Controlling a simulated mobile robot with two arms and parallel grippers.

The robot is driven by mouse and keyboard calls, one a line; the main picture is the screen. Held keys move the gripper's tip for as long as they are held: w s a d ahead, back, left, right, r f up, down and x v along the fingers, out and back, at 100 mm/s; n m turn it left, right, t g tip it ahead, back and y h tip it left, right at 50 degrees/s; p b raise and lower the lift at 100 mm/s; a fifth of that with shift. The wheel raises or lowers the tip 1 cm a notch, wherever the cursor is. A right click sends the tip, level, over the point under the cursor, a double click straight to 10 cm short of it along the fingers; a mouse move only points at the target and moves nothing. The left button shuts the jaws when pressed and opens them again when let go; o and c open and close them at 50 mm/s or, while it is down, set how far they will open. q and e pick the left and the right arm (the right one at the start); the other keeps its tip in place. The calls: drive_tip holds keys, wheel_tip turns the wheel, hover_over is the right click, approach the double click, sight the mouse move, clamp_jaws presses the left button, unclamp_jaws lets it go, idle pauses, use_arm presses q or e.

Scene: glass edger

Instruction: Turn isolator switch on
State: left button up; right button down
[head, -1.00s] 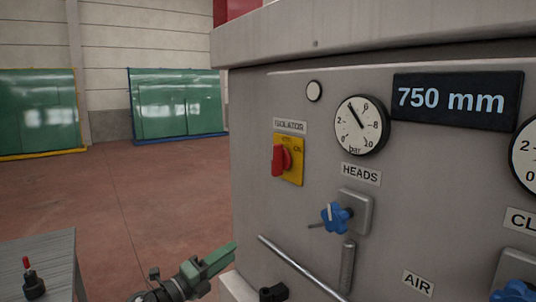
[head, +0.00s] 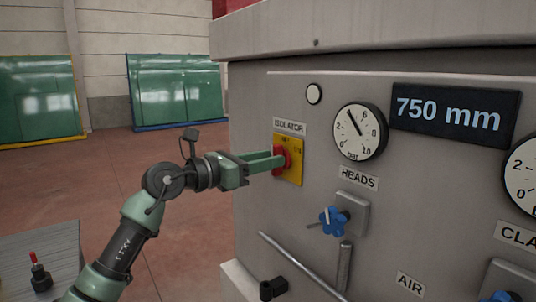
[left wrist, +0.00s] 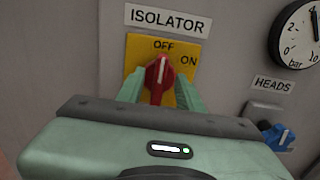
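The isolator switch is a red knob (head: 281,161) on a yellow plate (head: 294,174) on the grey machine front, under an ISOLATOR label (head: 289,127). In the left wrist view the red knob (left wrist: 158,82) has its white mark pointing up at OFF, with ON to the upper right on the yellow plate (left wrist: 136,50). My left gripper (head: 273,162) is at the switch. In the left wrist view its green fingers (left wrist: 159,90) stand on either side of the knob, with yellow plate showing between knob and fingers. My right gripper is not in view.
To the right are a bar gauge (head: 360,132), a 750 mm display (head: 448,107) and a blue HEADS valve knob (head: 333,220). A slanted bar (head: 300,264) is below the switch. A grey table (head: 50,245) stands at lower left. Open floor lies behind.

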use_arm(q)
drive_tip(key=shift+w+d, duration=0.15)
clamp_jaws()
